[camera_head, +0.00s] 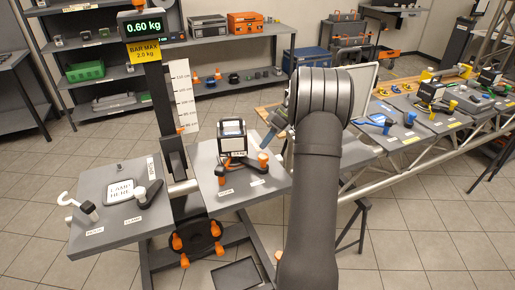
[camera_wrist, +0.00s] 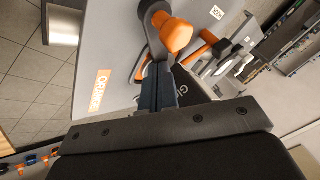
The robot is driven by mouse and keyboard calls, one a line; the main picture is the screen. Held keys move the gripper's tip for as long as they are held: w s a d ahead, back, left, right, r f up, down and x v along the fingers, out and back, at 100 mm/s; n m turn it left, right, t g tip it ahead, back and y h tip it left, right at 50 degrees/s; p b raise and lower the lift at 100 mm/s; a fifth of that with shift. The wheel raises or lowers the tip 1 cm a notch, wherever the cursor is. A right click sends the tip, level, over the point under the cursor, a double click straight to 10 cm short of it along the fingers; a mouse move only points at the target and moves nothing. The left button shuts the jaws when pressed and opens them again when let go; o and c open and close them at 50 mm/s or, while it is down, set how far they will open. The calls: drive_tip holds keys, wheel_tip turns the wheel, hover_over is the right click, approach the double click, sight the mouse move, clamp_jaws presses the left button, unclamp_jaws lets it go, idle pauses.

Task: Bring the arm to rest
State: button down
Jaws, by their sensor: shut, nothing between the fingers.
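My gripper (camera_head: 269,141) is at the end of my dark arm, over the right part of the grey bench (camera_head: 270,187). In the wrist view its two dark fingers (camera_wrist: 158,78) are together with nothing between them. They point at a dark clamp with an orange knob (camera_wrist: 176,35), which lies beyond the tips. I cannot tell whether they touch. My arm hides part of the bench's right end in the head view.
A black boxy device (camera_head: 232,137) stands on the bench, left of my gripper. A display reading 0.60 kg (camera_head: 144,26) tops a column. Trays with tools (camera_head: 440,113) are at right. Shelves (camera_head: 180,45) stand behind.

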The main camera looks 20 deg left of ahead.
drive_tip(key=d+r, duration=0.5)
drive_tip(key=d, duration=0.3)
drive_tip(key=shift+s, duration=0.3)
drive_tip(key=a+f, duration=0.2)
drive_tip(key=a, duration=0.1)
drive_tip(key=a+f, duration=0.2)
drive_tip(key=a, duration=0.2)
drive_tip(key=a+f, duration=0.2)
drive_tip(key=a, duration=0.1)
drive_tip(key=shift+w+a+f, duration=0.15)
drive_tip(key=shift+w+f, duration=0.05)
drive_tip(key=shift+w, duration=0.1)
drive_tip(key=f, duration=0.1)
drive_tip(key=a+f, duration=0.1)
drive_tip(key=f, duration=0.1)
drive_tip(key=shift+a+f, duration=0.15)
drive_tip(key=shift+f, duration=0.75)
drive_tip(key=shift+r, duration=0.1)
